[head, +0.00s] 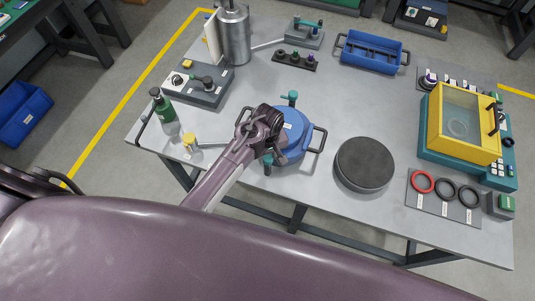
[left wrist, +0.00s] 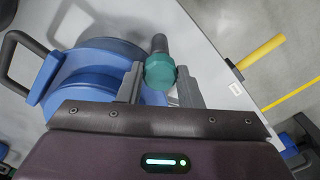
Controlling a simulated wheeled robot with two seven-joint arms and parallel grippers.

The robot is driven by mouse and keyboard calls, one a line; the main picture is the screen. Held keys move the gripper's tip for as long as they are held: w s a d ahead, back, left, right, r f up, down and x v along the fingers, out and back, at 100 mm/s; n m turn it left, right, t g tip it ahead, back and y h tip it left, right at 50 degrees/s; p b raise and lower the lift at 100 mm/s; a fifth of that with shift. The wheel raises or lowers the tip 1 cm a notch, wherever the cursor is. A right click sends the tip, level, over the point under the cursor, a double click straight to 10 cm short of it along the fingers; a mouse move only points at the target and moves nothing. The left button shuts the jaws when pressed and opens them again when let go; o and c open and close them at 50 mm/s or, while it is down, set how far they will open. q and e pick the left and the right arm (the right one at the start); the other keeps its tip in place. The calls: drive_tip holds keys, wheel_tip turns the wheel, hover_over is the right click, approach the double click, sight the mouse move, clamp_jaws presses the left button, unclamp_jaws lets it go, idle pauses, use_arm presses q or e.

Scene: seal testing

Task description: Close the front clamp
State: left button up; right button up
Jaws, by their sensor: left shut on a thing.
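A blue round vessel (head: 294,127) with dark side handles stands on the table, its near side partly hidden by my left arm. A teal back clamp (head: 292,97) sits at its far rim. The teal front clamp (head: 268,168) is at its near side. My left gripper (head: 274,156) is at this near side, shut on the front clamp. In the left wrist view the clamp's teal knob (left wrist: 160,72) is between the two grey fingers, with a dark grey cylindrical end beyond it. The blue vessel (left wrist: 90,62) is beside it. My right gripper is out of view.
A dark round disc (head: 364,164) lies right of the vessel. A yellow-framed box (head: 434,127) and a mat with rings (head: 420,204) are further right. A green bottle (head: 162,106) and a yellow-topped item (head: 189,141) stand left. The table centre behind the vessel is clear.

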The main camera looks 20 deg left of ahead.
use_arm(q)
drive_tip(key=o, duration=0.9)
drive_tip(key=m, duration=0.9)
drive_tip(key=c, duration=0.9)
drive_tip(key=shift+n, duration=0.6)
drive_tip(key=o, duration=0.9)
